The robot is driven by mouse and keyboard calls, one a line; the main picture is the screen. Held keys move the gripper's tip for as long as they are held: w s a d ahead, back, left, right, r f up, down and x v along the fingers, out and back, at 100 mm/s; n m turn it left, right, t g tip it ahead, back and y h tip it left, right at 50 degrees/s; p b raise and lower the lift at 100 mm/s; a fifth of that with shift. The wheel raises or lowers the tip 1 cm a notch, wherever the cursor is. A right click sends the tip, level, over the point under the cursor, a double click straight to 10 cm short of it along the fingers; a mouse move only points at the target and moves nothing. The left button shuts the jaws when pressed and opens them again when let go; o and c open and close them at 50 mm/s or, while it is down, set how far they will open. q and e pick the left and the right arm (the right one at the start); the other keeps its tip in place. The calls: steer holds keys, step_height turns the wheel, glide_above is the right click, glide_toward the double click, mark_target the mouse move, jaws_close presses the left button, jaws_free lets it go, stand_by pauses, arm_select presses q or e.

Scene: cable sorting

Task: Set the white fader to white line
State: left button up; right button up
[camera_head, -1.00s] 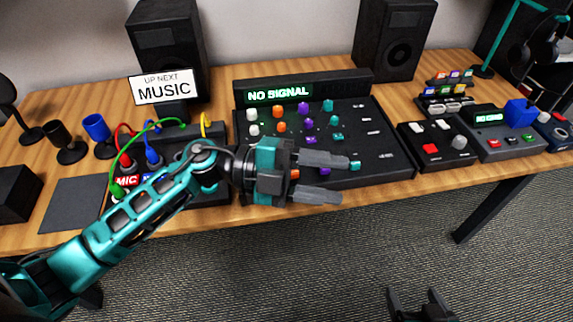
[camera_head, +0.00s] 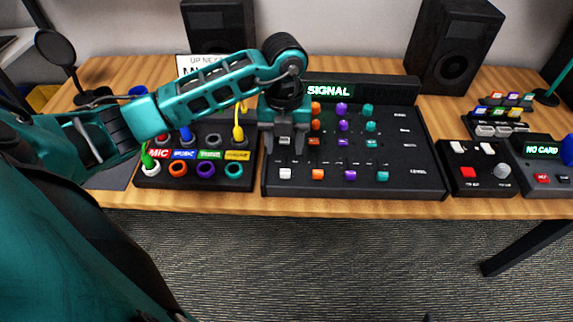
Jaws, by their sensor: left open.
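The black mixer (camera_head: 415,185) stands on the desk with white, orange, purple and teal columns of controls. The white fader cap (camera_head: 286,174) is in the bottom row at the left, beside the word LEVEL's row. My left gripper (camera_head: 285,148) is open above the white column, fingers pointing down the panel, apart from the cap. A pale control (camera_head: 284,141) shows between its fingers. The gripper hides the upper white knobs. I cannot make out the white line. My right gripper is not clearly seen.
A patch box (camera_head: 205,183) with coloured cables stands left of the mixer. A small box with a red button (camera_head: 468,172) and a NO CARD device (camera_head: 540,150) stand right. Two speakers (camera_head: 452,45) are behind. The desk's front edge is just below the mixer.

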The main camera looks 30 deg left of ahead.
mark_target(285, 170)
arm_select(q)
step_height(285, 170, down, 8)
steer(key=shift+d+r, duration=0.1)
steer(key=shift+c, duration=0.2)
jaws_close()
stand_by(0.4)
